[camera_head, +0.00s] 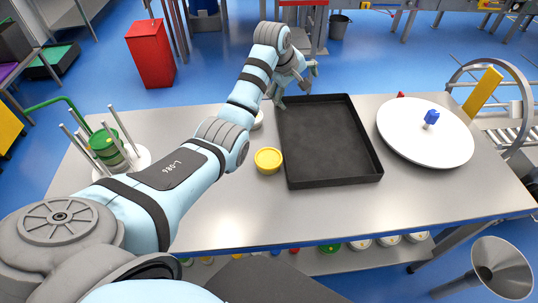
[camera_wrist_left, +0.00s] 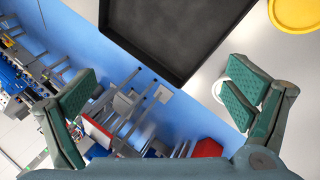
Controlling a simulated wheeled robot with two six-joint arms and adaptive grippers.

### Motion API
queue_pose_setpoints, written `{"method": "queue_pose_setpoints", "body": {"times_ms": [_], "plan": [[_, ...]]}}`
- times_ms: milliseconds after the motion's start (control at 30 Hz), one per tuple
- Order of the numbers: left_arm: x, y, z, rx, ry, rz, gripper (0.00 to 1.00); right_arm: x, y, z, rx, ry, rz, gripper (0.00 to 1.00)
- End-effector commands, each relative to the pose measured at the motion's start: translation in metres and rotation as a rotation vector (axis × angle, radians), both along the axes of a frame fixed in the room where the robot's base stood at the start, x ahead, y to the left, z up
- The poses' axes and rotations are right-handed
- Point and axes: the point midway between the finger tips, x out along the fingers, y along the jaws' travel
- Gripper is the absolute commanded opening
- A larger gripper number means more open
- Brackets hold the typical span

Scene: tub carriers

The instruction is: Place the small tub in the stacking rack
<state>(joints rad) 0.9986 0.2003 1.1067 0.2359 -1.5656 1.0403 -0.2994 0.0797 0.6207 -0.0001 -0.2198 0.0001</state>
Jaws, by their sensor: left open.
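A small yellow tub (camera_head: 268,160) stands on the table left of the black tray; its edge also shows at the top right of the left wrist view (camera_wrist_left: 296,12). A pale tub (camera_head: 258,120) is partly hidden behind my left arm. In the left wrist view, a white curved rim beside one finger seems to be this pale tub. The stacking rack (camera_head: 137,163), a white round base with upright metal rods, stands at the table's left with green tubs between the rods. My left gripper (camera_head: 296,88) is open and empty near the tray's far left corner. My right gripper is out of view.
The black tray (camera_head: 378,176) is empty. A white round disc (camera_head: 400,145) with a blue-topped piece (camera_head: 431,117) is at the right. A red cabinet (camera_head: 151,55) stands beyond the table. Table surface in front of the tray is clear. Several tubs sit on a shelf below.

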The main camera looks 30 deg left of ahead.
Motion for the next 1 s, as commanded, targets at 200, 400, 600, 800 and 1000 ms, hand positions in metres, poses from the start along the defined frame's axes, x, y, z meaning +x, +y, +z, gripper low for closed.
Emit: {"method": "queue_pose_setpoints", "body": {"times_ms": [200,400,600,800,1000], "plan": [[-0.106,0.012,-0.062,-0.068,0.550,0.462,0.97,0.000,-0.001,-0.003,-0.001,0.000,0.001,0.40],[-0.110,0.012,-0.103,-0.082,0.563,0.508,0.97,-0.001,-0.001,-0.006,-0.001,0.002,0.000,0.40],[-0.110,0.012,-0.148,-0.083,0.558,0.506,0.97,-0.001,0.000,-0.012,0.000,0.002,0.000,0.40],[-0.116,0.018,-0.177,-0.081,0.558,0.505,0.97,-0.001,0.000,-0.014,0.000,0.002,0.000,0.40],[-0.117,0.019,-0.206,-0.083,0.555,0.505,0.97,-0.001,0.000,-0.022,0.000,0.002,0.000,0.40]]}}
